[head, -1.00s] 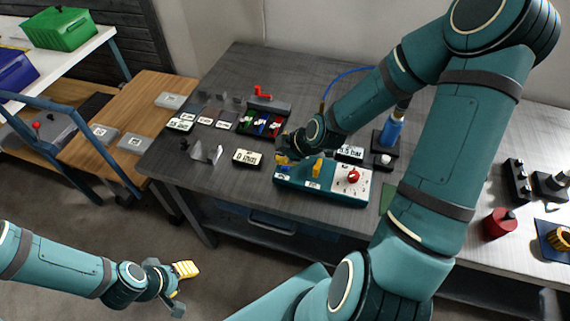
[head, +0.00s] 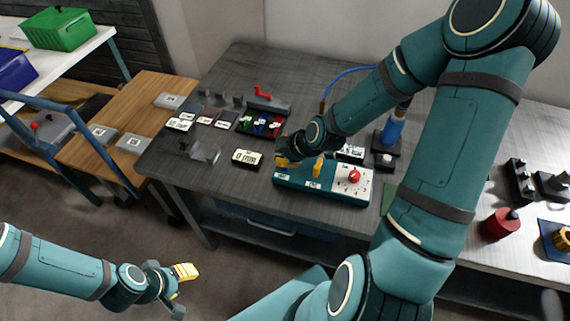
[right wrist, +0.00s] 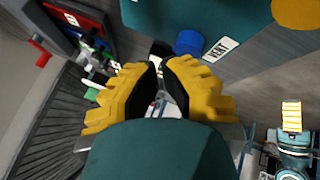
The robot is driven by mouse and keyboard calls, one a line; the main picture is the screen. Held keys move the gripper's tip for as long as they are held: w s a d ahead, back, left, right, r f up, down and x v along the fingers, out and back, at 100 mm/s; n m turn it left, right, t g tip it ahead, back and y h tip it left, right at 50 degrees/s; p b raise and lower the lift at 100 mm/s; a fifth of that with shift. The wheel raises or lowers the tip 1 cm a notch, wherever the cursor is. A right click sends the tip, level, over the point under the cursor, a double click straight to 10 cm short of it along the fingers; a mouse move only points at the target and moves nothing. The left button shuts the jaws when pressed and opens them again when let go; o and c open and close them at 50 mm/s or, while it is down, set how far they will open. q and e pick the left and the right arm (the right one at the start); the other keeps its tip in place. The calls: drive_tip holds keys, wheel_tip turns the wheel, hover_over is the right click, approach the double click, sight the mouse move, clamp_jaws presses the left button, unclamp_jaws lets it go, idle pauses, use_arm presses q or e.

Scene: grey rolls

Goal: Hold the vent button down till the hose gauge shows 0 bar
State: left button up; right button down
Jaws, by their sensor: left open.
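The teal control box (head: 345,193) sits near the front edge of the grey table. It carries a red knob on a white panel and a yellow knob (head: 317,168). In the right wrist view the blue button (right wrist: 188,42) is beside a label reading VENT (right wrist: 220,48). My right gripper (head: 284,162) is at the box's left end; its yellow fingers (right wrist: 163,66) are close together by the blue button. Contact cannot be told. A white gauge display (head: 351,152) stands behind the box, partly hidden by my arm, its digits unclear. My left gripper (head: 183,290) is open and empty, away from the table.
A blue hose (head: 345,75) runs behind my right arm near a blue cylinder (head: 392,131). A tray with coloured pieces (head: 262,123) is farther back. A red cylinder (head: 499,224) stands at right. The floor below my left gripper is clear.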

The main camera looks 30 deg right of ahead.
drive_tip(key=shift+f+b, duration=0.45)
idle(0.4)
idle(2.8)
drive_tip(key=shift+r+p, duration=0.7)
drive_tip(key=shift+r, duration=0.25)
wheel_tip(320, 180, up, 5)
drive_tip(key=p, duration=0.4)
idle(0.3)
